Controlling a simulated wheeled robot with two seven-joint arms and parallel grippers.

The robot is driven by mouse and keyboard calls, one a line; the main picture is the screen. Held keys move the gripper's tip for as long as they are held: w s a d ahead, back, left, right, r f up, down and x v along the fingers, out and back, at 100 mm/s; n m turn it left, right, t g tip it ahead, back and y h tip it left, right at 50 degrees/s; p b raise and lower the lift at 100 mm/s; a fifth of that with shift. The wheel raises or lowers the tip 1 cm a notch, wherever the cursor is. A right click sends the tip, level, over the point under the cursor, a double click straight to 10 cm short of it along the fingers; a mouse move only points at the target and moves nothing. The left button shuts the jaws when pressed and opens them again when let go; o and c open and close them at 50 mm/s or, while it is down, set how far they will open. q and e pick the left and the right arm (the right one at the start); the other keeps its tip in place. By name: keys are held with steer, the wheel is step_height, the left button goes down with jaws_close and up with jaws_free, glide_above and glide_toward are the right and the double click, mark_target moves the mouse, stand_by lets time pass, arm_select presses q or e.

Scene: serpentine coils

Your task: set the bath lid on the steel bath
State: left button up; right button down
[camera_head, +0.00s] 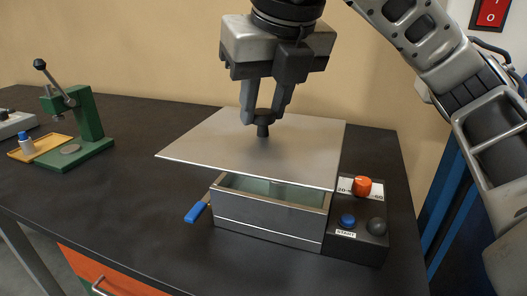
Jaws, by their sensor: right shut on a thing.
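The bath lid (215,145) is a flat grey square plate with a dark knob (263,129) at its middle. My right gripper (264,115) points down and is shut on the knob. The lid is held roughly level above the steel bath (268,226), with a gap visible at the front. The bath is an open steel box with a pale greenish inside, and the lid hides its back part. The lid reaches past the bath on the left. My left gripper is not in view.
A control box (358,222) with an orange knob (362,186) and two buttons adjoins the bath's right side. A blue-handled lever (197,211) sticks out at the bath's left. A green press (84,130) stands far left. The dark table (130,205) is clear between.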

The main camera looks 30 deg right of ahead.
steer(key=w+d+f, duration=0.1)
steer(key=d, duration=0.1)
steer(key=w+d+f, duration=0.1)
steer(key=w, duration=0.1)
steer(key=w+d+f+b, duration=0.1)
steer(key=d, duration=0.1)
steer(key=shift+w+d+f, duration=0.3)
steer(key=shift+w, duration=0.1)
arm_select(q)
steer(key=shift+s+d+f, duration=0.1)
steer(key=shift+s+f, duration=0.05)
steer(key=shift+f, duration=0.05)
arm_select(e)
steer(key=shift+w+d+f, duration=0.65)
steer(key=shift+w+f, duration=0.05)
steer(key=shift+f, duration=0.8)
steer(key=shift+w+d+f, duration=0.65)
steer(key=shift+w+f, duration=0.1)
steer(key=shift+f, duration=0.8)
steer(key=shift+w+d+f, duration=0.65)
steer(key=shift+w+f, duration=0.05)
steer(key=shift+f, duration=0.8)
arm_select(q)
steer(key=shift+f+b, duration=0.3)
steer(key=shift+b, duration=0.25)
arm_select(e)
steer(key=shift+f, duration=0.5)
